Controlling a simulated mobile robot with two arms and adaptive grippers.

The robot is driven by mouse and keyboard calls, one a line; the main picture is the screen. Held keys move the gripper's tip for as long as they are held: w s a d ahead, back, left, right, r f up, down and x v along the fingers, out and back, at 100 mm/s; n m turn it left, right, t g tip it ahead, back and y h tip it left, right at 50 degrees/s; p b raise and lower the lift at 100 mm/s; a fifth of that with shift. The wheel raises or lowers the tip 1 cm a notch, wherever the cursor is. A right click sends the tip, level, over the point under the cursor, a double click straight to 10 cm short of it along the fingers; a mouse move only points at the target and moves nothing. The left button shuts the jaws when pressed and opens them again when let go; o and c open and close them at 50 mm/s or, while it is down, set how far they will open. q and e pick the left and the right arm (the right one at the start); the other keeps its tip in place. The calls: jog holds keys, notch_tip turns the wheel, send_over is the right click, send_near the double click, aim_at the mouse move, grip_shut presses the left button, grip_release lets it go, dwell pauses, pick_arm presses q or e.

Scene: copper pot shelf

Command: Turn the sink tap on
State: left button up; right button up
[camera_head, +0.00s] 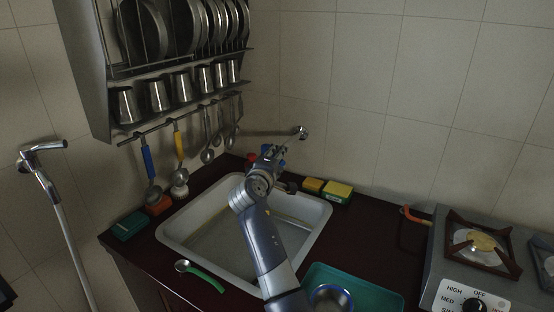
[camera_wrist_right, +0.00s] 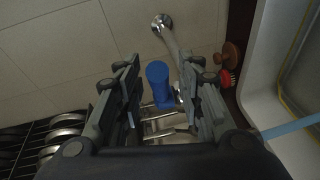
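The tap's chrome wall mount (camera_head: 302,132) is on the tiled wall behind the sink (camera_head: 171,232), and it also shows in the wrist view (camera_wrist_right: 162,23). In the wrist view a blue handle-like part (camera_wrist_right: 157,76) is between the two fingers of my right gripper (camera_wrist_right: 161,66). Gaps show beside it, so the fingers stand apart around it. In the head view my right gripper (camera_head: 272,155) is at the back of the sink and hides most of the tap. Water flow cannot be made out. My left gripper is out of view.
A dish rack (camera_head: 97,75) with plates and cups hangs at the upper left. Utensils hang below it. Sponges (camera_head: 338,189) lie right of the sink. A green tray (camera_head: 385,290) and a stove (camera_head: 445,250) are on the right. A red-bristled brush (camera_wrist_right: 229,79) is beside the gripper.

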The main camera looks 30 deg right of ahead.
jog(key=f+v, duration=0.1)
jog(key=v, duration=0.6)
jog(key=shift+a+r, duration=0.25)
jog(key=shift+r, duration=0.2)
jog(key=shift+s+r, duration=0.15)
